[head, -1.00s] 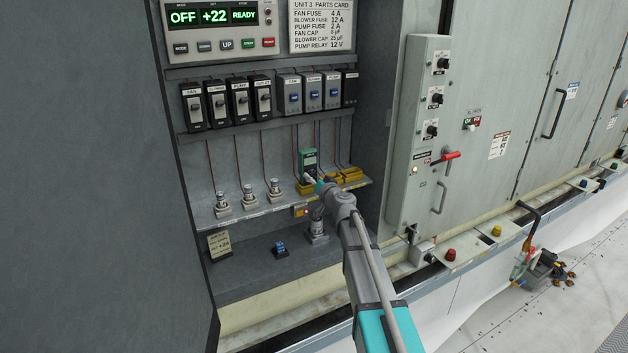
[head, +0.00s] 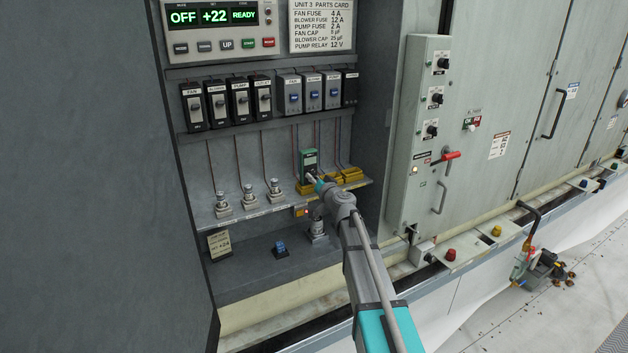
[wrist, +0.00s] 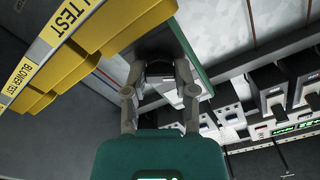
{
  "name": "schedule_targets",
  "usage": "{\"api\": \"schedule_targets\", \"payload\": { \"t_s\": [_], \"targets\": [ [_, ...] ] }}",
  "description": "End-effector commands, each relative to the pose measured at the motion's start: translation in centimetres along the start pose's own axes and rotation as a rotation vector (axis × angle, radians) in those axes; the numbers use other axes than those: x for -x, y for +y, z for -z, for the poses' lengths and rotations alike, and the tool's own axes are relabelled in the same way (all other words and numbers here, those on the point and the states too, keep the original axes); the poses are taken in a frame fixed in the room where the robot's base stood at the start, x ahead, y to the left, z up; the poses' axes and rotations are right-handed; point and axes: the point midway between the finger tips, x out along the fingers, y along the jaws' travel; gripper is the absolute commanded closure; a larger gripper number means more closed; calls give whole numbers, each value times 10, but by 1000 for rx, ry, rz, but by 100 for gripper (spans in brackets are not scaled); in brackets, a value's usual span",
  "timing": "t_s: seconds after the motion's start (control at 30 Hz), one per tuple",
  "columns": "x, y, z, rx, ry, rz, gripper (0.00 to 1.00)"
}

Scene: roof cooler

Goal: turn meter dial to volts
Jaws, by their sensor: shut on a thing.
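The green meter (head: 308,158) stands upright on the shelf in the head view, among yellow blocks. My gripper (head: 317,181) is at the lower front of the meter and covers the dial there. In the wrist view my gripper (wrist: 160,88) has its two fingers closed in on a small pale part at the meter's dark face, which I take for the dial. The meter's green edge (wrist: 197,55) shows behind the fingers. The dial's pointer and its markings cannot be read in either view.
Yellow test blocks (head: 350,175) sit close beside the meter; they also show in the wrist view (wrist: 88,50). Thin leads hang behind it. Breakers (head: 240,100) line the wall above. Metal posts (head: 248,196) stand to the left on the shelf. A switch panel (head: 420,130) juts out at right.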

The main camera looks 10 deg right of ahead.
Motion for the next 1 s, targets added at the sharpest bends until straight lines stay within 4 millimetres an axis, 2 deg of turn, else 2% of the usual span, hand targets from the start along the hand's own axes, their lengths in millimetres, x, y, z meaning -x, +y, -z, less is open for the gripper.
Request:
{"api": "schedule_targets", "payload": {
  "t_s": [0.37,1.0],
  "targets": [
    [0,0,0,-158,0,0,100],
    [0,-1,0,-645,0,0,100]
  ]
}}
